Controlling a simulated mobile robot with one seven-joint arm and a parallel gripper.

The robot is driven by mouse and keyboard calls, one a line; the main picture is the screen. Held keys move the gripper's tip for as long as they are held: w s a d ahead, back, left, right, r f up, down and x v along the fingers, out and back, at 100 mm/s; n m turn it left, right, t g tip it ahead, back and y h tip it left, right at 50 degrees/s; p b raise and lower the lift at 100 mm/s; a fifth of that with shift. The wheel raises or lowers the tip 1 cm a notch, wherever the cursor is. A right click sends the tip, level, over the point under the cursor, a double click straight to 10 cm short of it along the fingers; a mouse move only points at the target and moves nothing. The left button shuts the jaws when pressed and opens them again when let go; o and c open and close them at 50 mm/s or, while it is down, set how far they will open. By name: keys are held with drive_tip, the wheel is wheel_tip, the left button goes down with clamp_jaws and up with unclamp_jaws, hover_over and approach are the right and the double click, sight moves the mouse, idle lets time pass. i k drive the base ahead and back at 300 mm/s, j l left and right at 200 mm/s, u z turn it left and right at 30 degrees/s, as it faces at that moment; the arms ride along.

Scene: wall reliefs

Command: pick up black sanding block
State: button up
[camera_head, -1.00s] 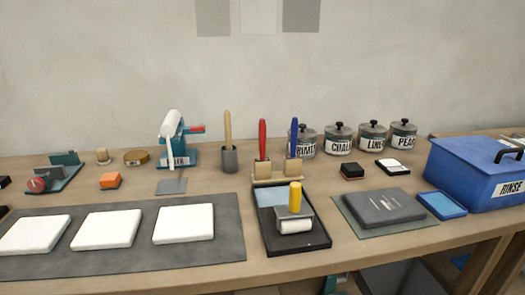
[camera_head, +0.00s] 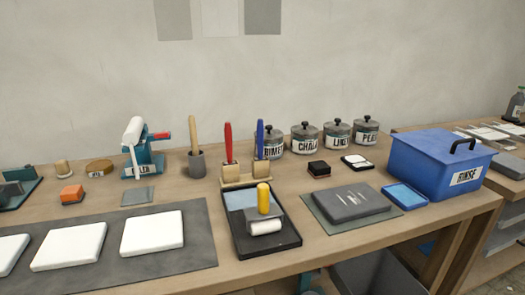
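The black sanding block (camera_head: 319,169) is a small dark block with a reddish-brown lower edge. It sits on the wooden bench, in front of the labelled jars and behind the grey slab. Nothing touches it and its top is uncovered. My gripper is not in view.
A blue rinse box (camera_head: 432,166) stands farther right.

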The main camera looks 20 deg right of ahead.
sight(317, 170)
drive_tip(key=z, duration=1.35)
drive_tip(key=u, duration=0.25)
drive_tip(key=i+l+u, duration=0.1)
drive_tip(key=l+u, duration=0.3)
drive_tip(key=i+l+u, duration=0.1)
drive_tip(key=l+u, duration=0.55)
drive_tip(key=l, duration=1.7)
